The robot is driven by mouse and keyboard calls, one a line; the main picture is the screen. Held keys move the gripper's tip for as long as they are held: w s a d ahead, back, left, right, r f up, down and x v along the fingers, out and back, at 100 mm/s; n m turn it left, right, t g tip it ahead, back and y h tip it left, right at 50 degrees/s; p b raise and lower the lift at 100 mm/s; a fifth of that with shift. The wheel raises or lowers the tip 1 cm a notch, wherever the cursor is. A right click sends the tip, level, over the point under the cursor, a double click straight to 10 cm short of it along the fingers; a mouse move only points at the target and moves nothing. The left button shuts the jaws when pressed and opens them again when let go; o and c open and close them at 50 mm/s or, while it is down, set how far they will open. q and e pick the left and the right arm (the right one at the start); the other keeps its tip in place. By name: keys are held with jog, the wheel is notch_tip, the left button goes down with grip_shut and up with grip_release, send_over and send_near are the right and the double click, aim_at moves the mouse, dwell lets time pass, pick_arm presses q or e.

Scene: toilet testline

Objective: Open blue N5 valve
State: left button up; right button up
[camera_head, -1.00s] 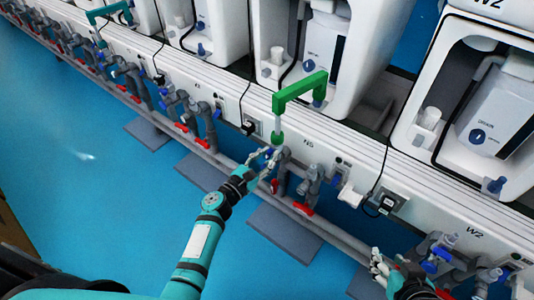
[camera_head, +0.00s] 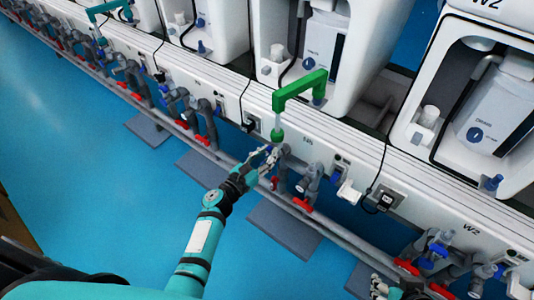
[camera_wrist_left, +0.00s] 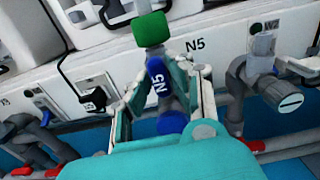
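The blue N5 valve handle (camera_wrist_left: 157,80), lettered N5, stands between the two fingers of my left gripper (camera_wrist_left: 165,68) in the left wrist view. The fingers are apart on either side of it; I cannot tell whether either touches it. A round blue part (camera_wrist_left: 172,122) sits lower, near the palm. In the head view my left gripper (camera_head: 267,157) is at the grey pipework below the N5 label (camera_head: 307,141), and its fingers mostly hide the handle. My right gripper (camera_head: 377,287) is at the bottom edge, partly cut off; its finger state is unclear.
A green pipe (camera_head: 300,88) rises just above the valve; its green end (camera_wrist_left: 150,29) is close beyond the fingertips. Grey pipes with red-handled valves (camera_head: 303,204) run along the white bench front. A grey valve (camera_wrist_left: 275,88) stands to the right. Blue floor (camera_head: 90,150) is open at left.

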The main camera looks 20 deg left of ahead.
pick_arm(q)
jog(key=shift+o, duration=0.4)
jog(key=shift+s, duration=0.1)
jog(key=v, duration=1.2)
